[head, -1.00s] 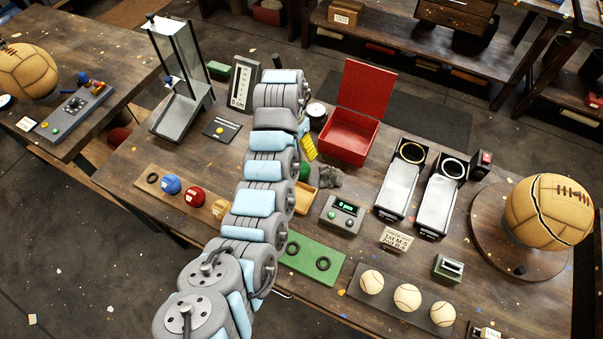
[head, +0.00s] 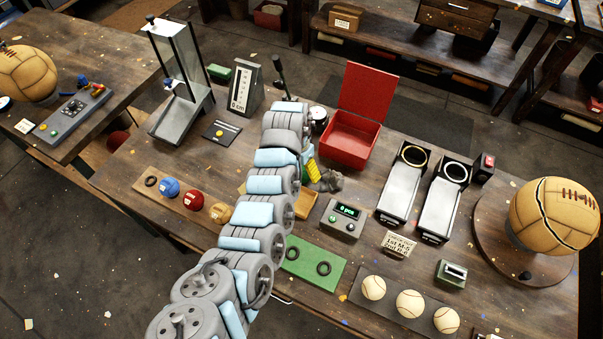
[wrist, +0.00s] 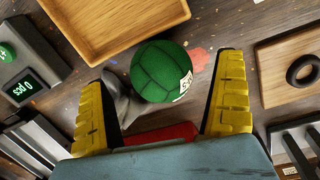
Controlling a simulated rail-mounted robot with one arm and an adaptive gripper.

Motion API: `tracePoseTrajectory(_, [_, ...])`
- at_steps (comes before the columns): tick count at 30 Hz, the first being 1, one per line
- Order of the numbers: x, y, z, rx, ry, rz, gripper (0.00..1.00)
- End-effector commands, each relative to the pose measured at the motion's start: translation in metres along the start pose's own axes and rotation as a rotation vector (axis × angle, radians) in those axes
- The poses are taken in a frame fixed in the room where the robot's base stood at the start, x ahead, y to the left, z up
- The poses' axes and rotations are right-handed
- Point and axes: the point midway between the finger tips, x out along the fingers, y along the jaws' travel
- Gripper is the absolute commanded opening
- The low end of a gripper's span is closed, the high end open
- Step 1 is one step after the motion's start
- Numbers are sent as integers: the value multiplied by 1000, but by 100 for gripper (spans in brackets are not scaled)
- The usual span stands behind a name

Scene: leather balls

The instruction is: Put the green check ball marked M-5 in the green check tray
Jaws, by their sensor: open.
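The green ball (wrist: 158,72) lies in the wrist view, with a white tag on its right side only partly readable. My gripper (wrist: 163,70) is open, with its yellow fingers on either side of the ball, apart from each other.
A wooden tray (wrist: 75,38) is beyond the ball in the wrist view. A crumpled grey thing (wrist: 120,104) lies beside the ball. A counter box (head: 340,220), an open red box (head: 338,150) and a wooden board (head: 148,190) with several balls stand nearby.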

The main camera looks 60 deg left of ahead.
Motion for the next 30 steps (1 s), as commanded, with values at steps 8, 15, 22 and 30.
tracePoseTrajectory(8, [21, 0, 1, -3, -1, 0, 99])
tracePoseTrajectory(15, [22, -1, 0, -3, 2, -1, 99])
tracePoseTrajectory(22, [22, -1, 0, -3, 1, -1, 36])
tracePoseTrajectory(30, [21, -1, 0, -2, 2, -1, 26])
